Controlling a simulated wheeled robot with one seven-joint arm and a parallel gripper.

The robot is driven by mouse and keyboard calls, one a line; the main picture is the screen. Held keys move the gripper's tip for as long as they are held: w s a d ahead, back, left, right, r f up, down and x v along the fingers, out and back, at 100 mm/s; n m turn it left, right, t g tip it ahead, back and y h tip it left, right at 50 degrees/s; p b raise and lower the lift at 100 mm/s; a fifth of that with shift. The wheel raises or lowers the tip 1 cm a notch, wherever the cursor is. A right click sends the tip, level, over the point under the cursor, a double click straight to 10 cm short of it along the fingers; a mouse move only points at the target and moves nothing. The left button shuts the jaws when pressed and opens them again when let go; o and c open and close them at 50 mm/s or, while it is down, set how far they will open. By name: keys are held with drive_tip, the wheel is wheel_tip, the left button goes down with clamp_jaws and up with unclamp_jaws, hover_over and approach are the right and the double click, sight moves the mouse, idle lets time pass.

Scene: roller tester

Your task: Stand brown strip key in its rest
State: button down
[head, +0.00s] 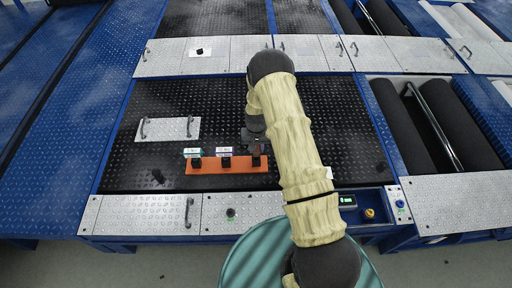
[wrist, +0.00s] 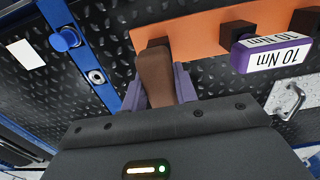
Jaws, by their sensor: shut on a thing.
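My gripper (head: 256,146) is over the right end of the orange rack (head: 227,169). In the wrist view its two purple-grey fingers (wrist: 165,88) are shut on the brown strip key (wrist: 155,76). The key's far end overlaps the orange rack (wrist: 195,30) at its end position; whether it is seated in the rest there or just above it I cannot tell. In the head view the key is mostly hidden by my gripper.
A purple key with a "10 Nm" label (wrist: 270,52) sits at the rack's middle block, and a green-edged labelled key (head: 192,152) at the left one. A handled metal plate (head: 171,128) lies behind to the left. The dark tread plate around the rack is mostly clear.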

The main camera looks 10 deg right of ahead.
drive_tip(key=shift+f+b, duration=0.7)
drive_tip(key=shift+f, duration=0.5)
drive_tip(key=c, duration=1)
unclamp_jaws()
drive_tip(key=shift+r, duration=0.1)
wheel_tip(320, 180, up, 17)
drive_tip(key=p, duration=0.2)
drive_tip(key=shift+r+p, duration=0.15)
drive_tip(key=shift+p, duration=0.2)
